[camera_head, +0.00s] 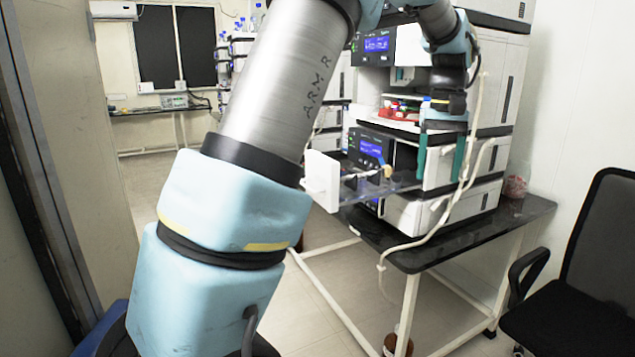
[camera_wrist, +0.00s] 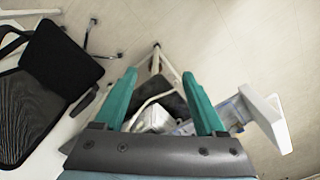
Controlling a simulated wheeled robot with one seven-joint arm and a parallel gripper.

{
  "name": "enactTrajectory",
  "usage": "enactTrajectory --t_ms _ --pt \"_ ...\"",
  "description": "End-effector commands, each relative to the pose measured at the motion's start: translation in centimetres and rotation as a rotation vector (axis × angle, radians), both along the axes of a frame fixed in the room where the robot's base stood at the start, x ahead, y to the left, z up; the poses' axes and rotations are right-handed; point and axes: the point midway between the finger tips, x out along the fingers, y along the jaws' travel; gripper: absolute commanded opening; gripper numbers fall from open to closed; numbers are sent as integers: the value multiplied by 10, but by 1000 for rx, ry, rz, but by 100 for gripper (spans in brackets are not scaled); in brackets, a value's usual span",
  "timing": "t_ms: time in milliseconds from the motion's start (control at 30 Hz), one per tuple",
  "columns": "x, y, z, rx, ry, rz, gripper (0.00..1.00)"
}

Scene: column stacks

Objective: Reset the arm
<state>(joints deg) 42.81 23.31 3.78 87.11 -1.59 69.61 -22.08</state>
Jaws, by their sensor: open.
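My gripper (camera_head: 440,162) hangs in front of the instrument stack in the head view, with its two teal fingers pointing down. In the wrist view my gripper (camera_wrist: 160,98) shows its fingers spread apart with nothing held between them. My arm rises across the middle of the head view and bends down at the upper right to the gripper. It hides part of the stack and the room behind.
A column instrument stack (camera_head: 490,85) stands on a black-topped table (camera_head: 470,230). A clear tray with a white front (camera_head: 322,181) sticks out of the stack, left of my gripper. A pale tube (camera_head: 437,225) hangs nearby. A black chair (camera_head: 590,270) stands at right.

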Motion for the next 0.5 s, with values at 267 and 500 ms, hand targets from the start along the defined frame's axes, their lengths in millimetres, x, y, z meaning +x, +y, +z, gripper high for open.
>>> enactTrajectory --t_ms 267,500 --pt "6 32 -13 -7 -7 21 72" --pt "9 77 -32 -17 -20 48 72"
